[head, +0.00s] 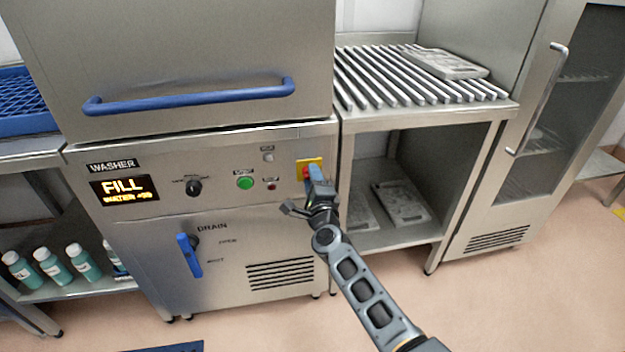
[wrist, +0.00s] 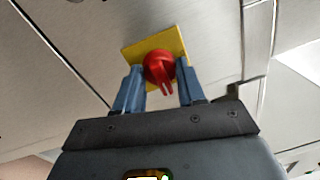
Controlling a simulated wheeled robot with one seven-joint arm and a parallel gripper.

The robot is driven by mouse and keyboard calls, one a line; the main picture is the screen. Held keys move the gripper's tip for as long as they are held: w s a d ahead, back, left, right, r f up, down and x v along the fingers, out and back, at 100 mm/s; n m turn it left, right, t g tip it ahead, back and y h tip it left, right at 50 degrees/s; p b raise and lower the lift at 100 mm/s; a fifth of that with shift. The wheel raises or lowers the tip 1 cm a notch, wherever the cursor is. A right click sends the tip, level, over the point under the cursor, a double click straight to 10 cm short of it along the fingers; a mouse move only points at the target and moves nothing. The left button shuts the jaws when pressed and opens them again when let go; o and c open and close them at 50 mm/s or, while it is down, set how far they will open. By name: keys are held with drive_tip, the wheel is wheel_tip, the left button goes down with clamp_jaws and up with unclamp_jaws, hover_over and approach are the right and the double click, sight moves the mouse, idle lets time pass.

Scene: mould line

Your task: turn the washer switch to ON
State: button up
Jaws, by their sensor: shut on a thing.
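The washer (head: 150,155) has a steel front panel. Its red rotary switch (wrist: 160,67) sits on a yellow plate (wrist: 174,41), near the panel's upper right corner in the head view (head: 298,162). My gripper (wrist: 158,72) is at the switch, with one blue finger on each side of the red knob, shut on it. In the wrist view the knob's ridge points down and slightly right. No position marks on the plate are readable. In the head view my gripper (head: 312,178) covers much of the switch.
A lit display (head: 124,188) reads FILL. The panel also has a black dial (head: 193,188), a green button (head: 245,183) and a blue drain lever (head: 189,255). A slatted steel table (head: 425,122) stands right of the washer. A blue door handle (head: 190,98) is above.

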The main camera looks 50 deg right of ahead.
drive_tip(key=shift+s+f, duration=0.1)
drive_tip(key=o, duration=1)
drive_tip(key=shift+o, duration=0.2)
drive_tip(key=p+v, duration=0.1)
drive_tip(key=v, duration=0.6)
drive_tip(key=shift+s+a+p, duration=0.25)
drive_tip(key=shift+s+p, duration=0.05)
